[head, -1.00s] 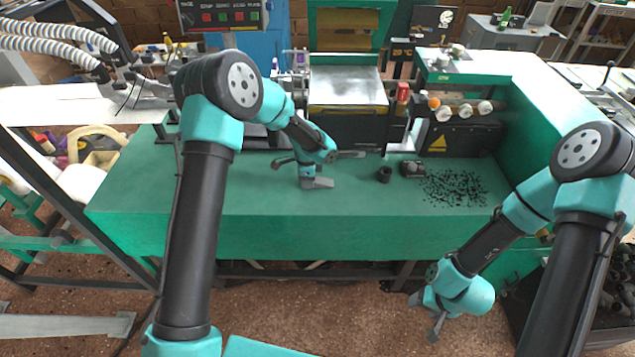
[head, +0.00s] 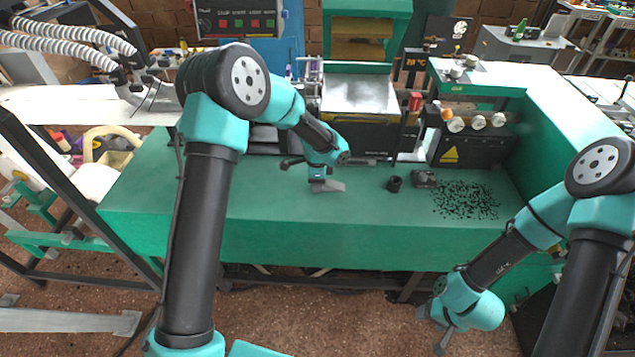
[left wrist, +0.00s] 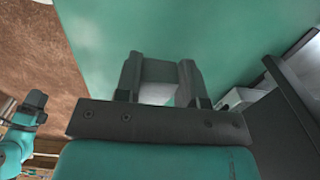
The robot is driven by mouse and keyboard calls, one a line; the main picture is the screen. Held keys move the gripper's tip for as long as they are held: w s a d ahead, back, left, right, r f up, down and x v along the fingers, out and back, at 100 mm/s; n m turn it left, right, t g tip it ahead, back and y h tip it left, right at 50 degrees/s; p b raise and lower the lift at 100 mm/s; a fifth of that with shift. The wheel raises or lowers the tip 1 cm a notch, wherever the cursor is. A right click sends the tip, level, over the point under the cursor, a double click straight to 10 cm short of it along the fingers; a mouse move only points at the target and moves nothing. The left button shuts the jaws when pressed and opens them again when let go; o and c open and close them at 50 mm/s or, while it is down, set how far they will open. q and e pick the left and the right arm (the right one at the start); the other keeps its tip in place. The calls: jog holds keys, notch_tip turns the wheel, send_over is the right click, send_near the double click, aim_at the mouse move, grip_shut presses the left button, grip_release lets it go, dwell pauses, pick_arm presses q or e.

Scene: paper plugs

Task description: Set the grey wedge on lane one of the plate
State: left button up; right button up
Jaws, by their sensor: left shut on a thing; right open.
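My left gripper (head: 322,184) is shut on the grey wedge (head: 330,186), over the green bench top near its middle. In the left wrist view the wedge (left wrist: 158,72) sits between the two dark fingers, with green surface beyond it. I cannot tell whether the wedge touches the bench. My right gripper (head: 441,340) is open and empty, low in front of the bench at the right. I cannot make out a plate with marked lanes for certain; a shiny metal plate (head: 360,95) lies on top of the machine behind the left gripper.
Black scraps (head: 466,200) are scattered further right. The green bench top (head: 250,200) is clear to the left and in front.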

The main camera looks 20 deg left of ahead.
pick_arm(q)
jog(key=s+d+r, duration=0.1)
jog(key=s+d, duration=0.3)
jog(key=s, duration=1)
jog(key=shift+r, duration=0.2)
